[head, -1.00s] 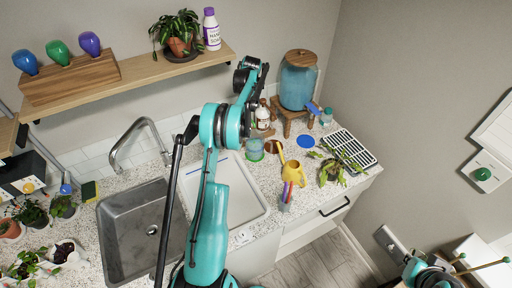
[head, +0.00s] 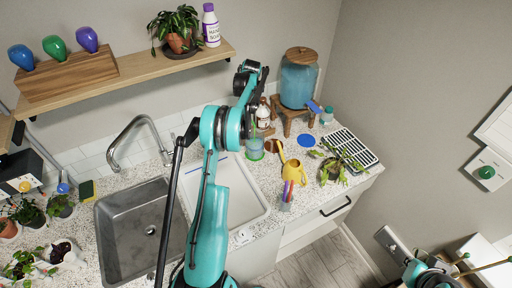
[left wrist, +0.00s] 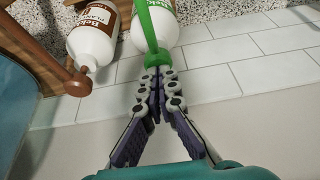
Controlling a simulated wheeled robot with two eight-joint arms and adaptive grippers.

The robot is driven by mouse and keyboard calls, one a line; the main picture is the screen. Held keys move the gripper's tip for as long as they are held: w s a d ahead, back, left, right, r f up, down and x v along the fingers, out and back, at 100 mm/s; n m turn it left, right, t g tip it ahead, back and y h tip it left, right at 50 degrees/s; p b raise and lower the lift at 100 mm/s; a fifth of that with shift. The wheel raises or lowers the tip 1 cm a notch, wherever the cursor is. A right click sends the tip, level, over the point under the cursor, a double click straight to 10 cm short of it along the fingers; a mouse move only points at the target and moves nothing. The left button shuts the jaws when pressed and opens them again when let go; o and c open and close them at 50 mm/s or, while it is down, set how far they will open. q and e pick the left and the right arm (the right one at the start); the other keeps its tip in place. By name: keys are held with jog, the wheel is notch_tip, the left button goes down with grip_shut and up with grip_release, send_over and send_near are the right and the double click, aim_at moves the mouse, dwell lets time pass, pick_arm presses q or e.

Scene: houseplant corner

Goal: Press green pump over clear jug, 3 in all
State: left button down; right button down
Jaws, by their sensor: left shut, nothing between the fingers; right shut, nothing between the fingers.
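In the head view my left wrist hides most of the pump. The clear jug (head: 255,150), with a green band, stands on the counter just below my left wrist. My right gripper (head: 436,277) is at the bottom right edge, partly cut off, shut and empty.
A second bottle (left wrist: 91,44) with a brown label stands beside the pump bottle. A blue dispenser (head: 298,82) on a wooden stand is close to the right. A yellow watering can (head: 294,172) and a plant (head: 333,169) are nearer the front. The sink (head: 140,232) is left.

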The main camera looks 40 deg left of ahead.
pick_arm(q)
jog(key=shift+f, duration=0.1)
jog(key=shift+r+p, duration=0.7)
jog(key=shift+r, duration=0.7)
jog(key=shift+r, duration=0.1)
notch_tip(320, 180, up, 6)
jog(key=p, duration=0.2)
jog(key=shift+p, duration=0.4)
